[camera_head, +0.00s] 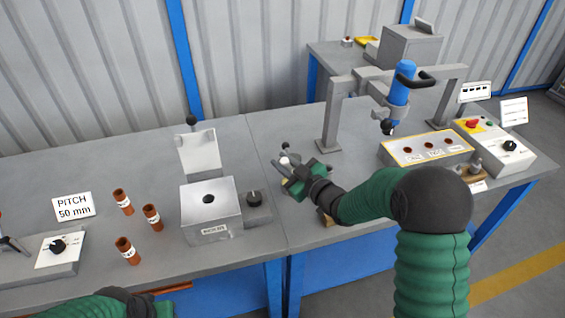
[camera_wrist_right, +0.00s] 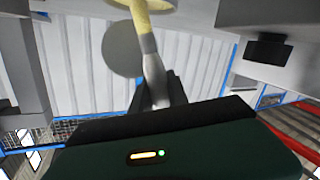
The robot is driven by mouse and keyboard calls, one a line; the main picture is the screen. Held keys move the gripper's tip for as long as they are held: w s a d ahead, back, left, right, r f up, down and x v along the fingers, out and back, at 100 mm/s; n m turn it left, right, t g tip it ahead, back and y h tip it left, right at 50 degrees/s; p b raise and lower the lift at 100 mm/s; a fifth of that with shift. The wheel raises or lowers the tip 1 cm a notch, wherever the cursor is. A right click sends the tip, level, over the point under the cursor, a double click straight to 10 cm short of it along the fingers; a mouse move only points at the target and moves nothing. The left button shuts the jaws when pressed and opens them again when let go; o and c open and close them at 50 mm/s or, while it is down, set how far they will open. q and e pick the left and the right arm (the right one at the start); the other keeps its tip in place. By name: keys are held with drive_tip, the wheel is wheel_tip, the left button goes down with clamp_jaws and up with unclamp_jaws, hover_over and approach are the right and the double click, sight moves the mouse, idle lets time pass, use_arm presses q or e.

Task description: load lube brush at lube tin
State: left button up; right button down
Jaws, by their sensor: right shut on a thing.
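My right gripper (camera_head: 288,166) is over the bench just right of the grey box, shut on a slim grey handle (camera_wrist_right: 151,70). In the right wrist view this handle, which looks like the lube brush, runs up to a pale yellow part (camera_wrist_right: 152,6) at the top edge. A flat grey disc (camera_wrist_right: 120,50) shows behind the handle; I cannot tell whether it is the lube tin. In the head view the gripper hides most of the held thing, and I cannot make out the tin surely.
Several brown tubes (camera_head: 152,216) and a PITCH 50 mm sign (camera_head: 73,206) are farther left. A frame with a blue tool (camera_head: 400,85) and a panel (camera_head: 425,148) stand at right.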

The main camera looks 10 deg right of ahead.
drive_tip(key=shift+s+d+f, duration=0.1)
drive_tip(key=shift+f, duration=0.25)
wheel_tip(320, 180, up, 7)
drive_tip(key=p, duration=0.5)
drive_tip(key=shift+w+r, duration=0.15)
drive_tip(key=shift+w, duration=0.05)
drive_tip(key=shift+p, duration=0.3)
